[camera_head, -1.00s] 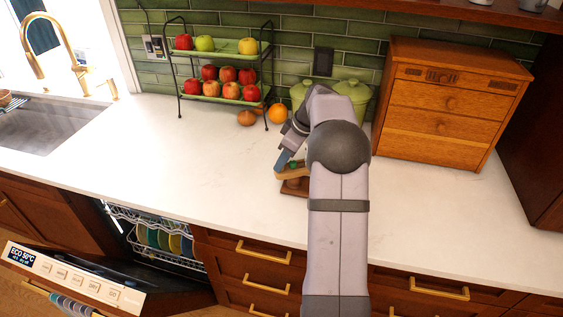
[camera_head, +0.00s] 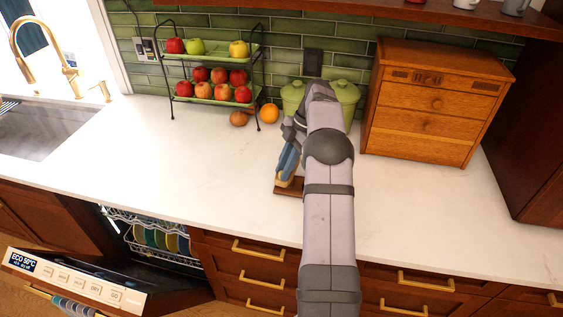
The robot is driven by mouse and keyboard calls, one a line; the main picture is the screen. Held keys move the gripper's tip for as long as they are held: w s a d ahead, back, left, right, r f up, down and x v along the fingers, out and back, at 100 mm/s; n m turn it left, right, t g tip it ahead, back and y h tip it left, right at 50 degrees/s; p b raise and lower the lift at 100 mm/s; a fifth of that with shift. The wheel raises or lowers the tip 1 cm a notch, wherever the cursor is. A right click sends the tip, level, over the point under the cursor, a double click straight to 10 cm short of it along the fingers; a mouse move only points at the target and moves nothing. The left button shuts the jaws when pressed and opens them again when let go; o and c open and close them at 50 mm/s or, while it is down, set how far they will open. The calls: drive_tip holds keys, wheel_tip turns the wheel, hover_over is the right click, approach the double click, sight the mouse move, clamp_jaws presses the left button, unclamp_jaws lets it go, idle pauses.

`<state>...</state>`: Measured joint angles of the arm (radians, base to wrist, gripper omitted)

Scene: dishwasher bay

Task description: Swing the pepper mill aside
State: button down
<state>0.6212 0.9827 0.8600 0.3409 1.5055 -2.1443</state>
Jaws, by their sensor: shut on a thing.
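My gripper (camera_head: 287,163) with blue fingers points down over the counter, left of my forearm. It is shut on a light wooden piece (camera_head: 286,182), which I take to be the pepper mill. Only a small part of it shows under the fingertips; the fingers and my arm hide the rest, so its full shape cannot be told. A dark brown wooden base or board (camera_head: 287,192) lies on the counter just below it. Whether the piece touches that base cannot be told.
A two-tier rack of apples (camera_head: 213,90) stands behind left, with an orange (camera_head: 269,113) and a brown onion-like item (camera_head: 239,118) beside it. Green lidded pots (camera_head: 345,92) stand behind my arm, a wooden drawer box (camera_head: 436,103) to the right. The white counter (camera_head: 180,155) is clear at left.

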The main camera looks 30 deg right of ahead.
drive_tip(key=shift+s+d+r+n+p, duration=0.1)
drive_tip(key=shift+d+n+p, duration=0.05)
drive_tip(key=shift+n+p, duration=0.3)
drive_tip(key=shift+n, duration=0.25)
drive_tip(key=c, duration=1.6)
unclamp_jaws()
drive_tip(key=shift+c, duration=0.2)
drive_tip(key=shift+d, duration=0.1)
drive_tip(key=shift+d+r, duration=0.3)
drive_tip(key=shift+r, duration=0.35)
drive_tip(key=v, duration=0.3)
drive_tip(key=shift+r, duration=0.1)
drive_tip(key=p+v, duration=0.2)
drive_tip(key=p, duration=0.1)
drive_tip(key=shift+r, duration=0.3)
